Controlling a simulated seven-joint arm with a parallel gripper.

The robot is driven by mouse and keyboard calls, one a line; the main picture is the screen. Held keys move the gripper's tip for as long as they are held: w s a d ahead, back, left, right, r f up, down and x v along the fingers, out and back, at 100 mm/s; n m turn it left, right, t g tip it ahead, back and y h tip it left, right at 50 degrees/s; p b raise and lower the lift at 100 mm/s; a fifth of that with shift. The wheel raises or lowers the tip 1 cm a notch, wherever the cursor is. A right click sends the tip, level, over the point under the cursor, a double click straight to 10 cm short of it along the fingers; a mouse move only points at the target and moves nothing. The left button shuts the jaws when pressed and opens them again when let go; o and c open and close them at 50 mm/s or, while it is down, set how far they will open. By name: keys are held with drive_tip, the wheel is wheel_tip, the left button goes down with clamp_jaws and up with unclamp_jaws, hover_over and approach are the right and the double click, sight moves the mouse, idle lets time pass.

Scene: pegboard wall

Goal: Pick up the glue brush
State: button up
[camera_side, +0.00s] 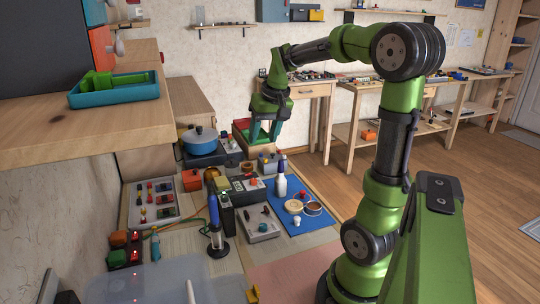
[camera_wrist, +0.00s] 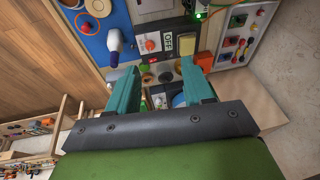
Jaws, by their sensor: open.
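I cannot tell for sure which thing is the glue brush. An upright blue-handled tool (camera_side: 214,212) stands in a small clear holder with a dark base on the bench. A white bottle with a dark blue top (camera_side: 281,186) stands on the blue mat; it also shows in the wrist view (camera_wrist: 115,42), left of my fingers. My gripper (camera_side: 265,138) is high above the back of the bench, by a red and green bin, with its teal fingers pointing down. In the wrist view my gripper (camera_wrist: 158,72) is open, with nothing held between the fingers.
The blue mat (camera_side: 312,222) carries small bowls. A blue pot (camera_side: 201,140) stands at the back left, and a tray of small parts (camera_side: 153,203) lies at the left. A wooden shelf (camera_side: 110,128) with a blue tray (camera_side: 115,91) overhangs the left side. The bench is crowded.

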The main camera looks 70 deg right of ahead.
drive_tip(key=g, duration=0.1)
hover_over(281, 160)
drive_tip(key=s+a, duration=0.1)
drive_tip(key=a, duration=0.2)
drive_tip(key=d+r+n+g, duration=0.1)
drive_tip(key=d+r, duration=0.1)
drive_tip(key=shift+n, duration=0.3)
drive_tip(key=f, duration=1.1)
drive_tip(key=w+d+f, duration=0.1)
drive_tip(key=f, duration=0.5)
clamp_jaws()
